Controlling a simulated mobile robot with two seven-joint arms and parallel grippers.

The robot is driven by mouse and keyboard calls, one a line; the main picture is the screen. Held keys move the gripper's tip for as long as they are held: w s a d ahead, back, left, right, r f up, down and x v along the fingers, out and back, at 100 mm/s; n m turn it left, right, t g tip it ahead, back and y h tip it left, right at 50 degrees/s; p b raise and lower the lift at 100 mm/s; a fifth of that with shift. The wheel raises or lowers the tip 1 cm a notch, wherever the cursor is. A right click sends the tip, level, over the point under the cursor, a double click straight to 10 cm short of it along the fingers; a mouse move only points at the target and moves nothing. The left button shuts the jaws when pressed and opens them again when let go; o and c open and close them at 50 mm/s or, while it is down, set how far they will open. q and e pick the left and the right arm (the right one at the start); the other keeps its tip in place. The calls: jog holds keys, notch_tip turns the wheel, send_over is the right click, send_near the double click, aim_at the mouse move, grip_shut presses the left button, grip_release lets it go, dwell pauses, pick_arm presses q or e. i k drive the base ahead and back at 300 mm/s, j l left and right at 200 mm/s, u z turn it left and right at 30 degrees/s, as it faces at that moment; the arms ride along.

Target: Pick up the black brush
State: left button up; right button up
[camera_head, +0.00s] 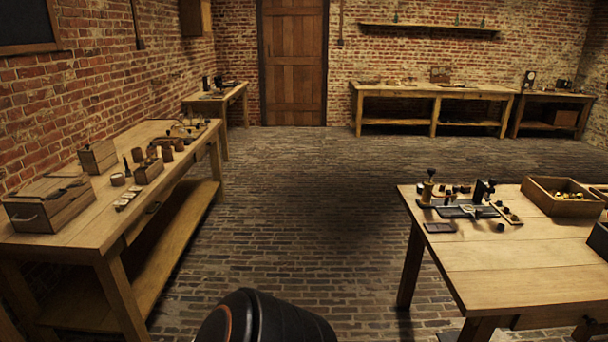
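I cannot make out a black brush for certain. A small dark upright item (127,167) stands on the left workbench (82,227), among small brown jars or blocks; it is too small to identify. On the right table (500,262), a black upright piece (480,191) stands at a dark-based apparatus (460,211) with several small dark parts around it. Neither of my grippers shows in this view. A rounded black part of my own body shows at the bottom edge.
Two wooden boxes (48,204) (98,156) sit on the left workbench. An open wooden crate (540,204) with brass-coloured pieces sits on the right table. The brick floor (290,230) between the tables is clear. A long bench (430,90) stands at the back wall.

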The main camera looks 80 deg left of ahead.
aim_at(128, 174)
jog(key=j+u, duration=0.15)
jog(key=u, duration=1.35)
jog(key=j+u, duration=0.2)
jog(key=u, duration=0.25)
jog(key=i+j+u, duration=0.15)
jog(key=u, duration=0.25)
jog(key=i+j+u, duration=0.1)
jog(key=u, duration=0.35)
jog(key=i+j+u, duration=0.55)
jog(key=i, duration=0.15)
jog(key=i+u, duration=0.25)
jog(key=i, duration=0.65)
